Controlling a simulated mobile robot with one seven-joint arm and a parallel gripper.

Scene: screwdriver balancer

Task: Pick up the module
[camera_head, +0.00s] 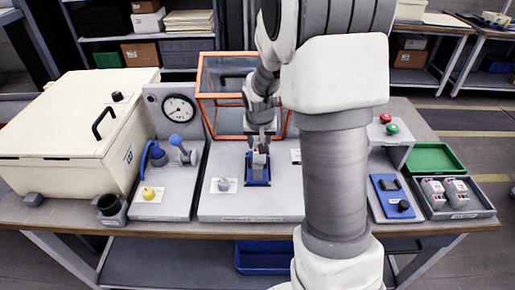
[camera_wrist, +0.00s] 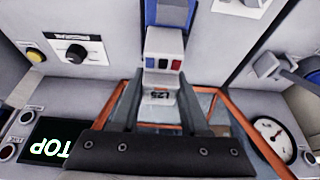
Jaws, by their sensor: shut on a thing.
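The module (camera_wrist: 164,48) is a pale block with dark, red and blue marks on its face and a printed label. In the wrist view it sits between the fingertips of my gripper (camera_wrist: 161,98). In the head view my gripper (camera_head: 261,138) points down and is shut on the module (camera_head: 259,158), at the blue holder (camera_head: 258,182) on the grey base plate. The holder shows beyond the module in the wrist view (camera_wrist: 178,12). I cannot tell whether the module still touches the holder.
An orange-framed clear enclosure (camera_head: 206,100) stands behind my gripper. A gauge panel (camera_head: 178,108) and a cream lidded box (camera_head: 70,125) are to the left. To the right are a green tray (camera_head: 434,157) and a grey tray (camera_head: 470,212) with two grey parts.

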